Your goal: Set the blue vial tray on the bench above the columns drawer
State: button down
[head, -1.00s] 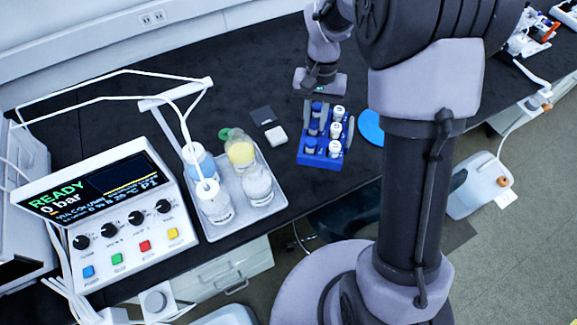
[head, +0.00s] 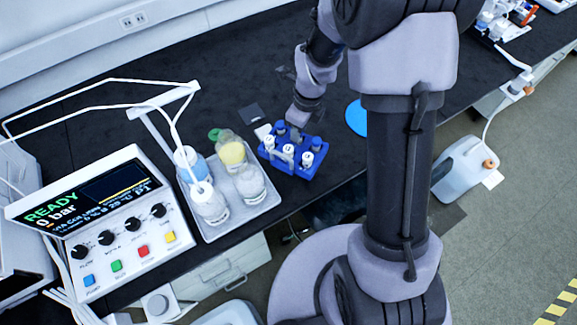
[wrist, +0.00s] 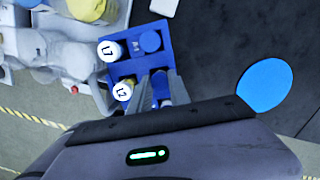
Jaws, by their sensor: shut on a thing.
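The blue vial tray (head: 292,170) holds several vials with white and blue caps. In the head view it is at the bench's front part, just right of the bottle tray. My gripper (head: 298,143) is over it, shut on it from above. In the wrist view the fingers (wrist: 158,90) reach down at the blue tray (wrist: 124,69), beside vials with numbered white caps. The exact contact is partly hidden. I cannot tell whether the tray touches the bench. Drawer fronts (head: 222,268) show under the bench at lower left; I can read no label on them.
A grey tray (head: 240,213) with several bottles stands close on the left, beside the pump unit (head: 100,215). A flat blue disc (head: 356,118) lies to the right. A small white block (head: 262,131) and a dark square (head: 251,112) lie behind. The back bench is clear.

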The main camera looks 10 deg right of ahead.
aim_at(299, 152)
jog(key=m, duration=0.5)
jog(key=shift+s+d+f+m+t, duration=0.1)
jog(key=shift+s+f+m+t, duration=0.15)
jog(key=shift+f+m+t, duration=0.05)
notch_tip(299, 152, down, 10)
jog(key=b, duration=0.4)
jog(key=shift+f+b, duration=0.2)
jog(key=shift+b, duration=0.1)
jog(key=shift+r, duration=0.2)
jog(key=shift+f, duration=0.1)
jog(key=c, duration=1.2)
grip_release()
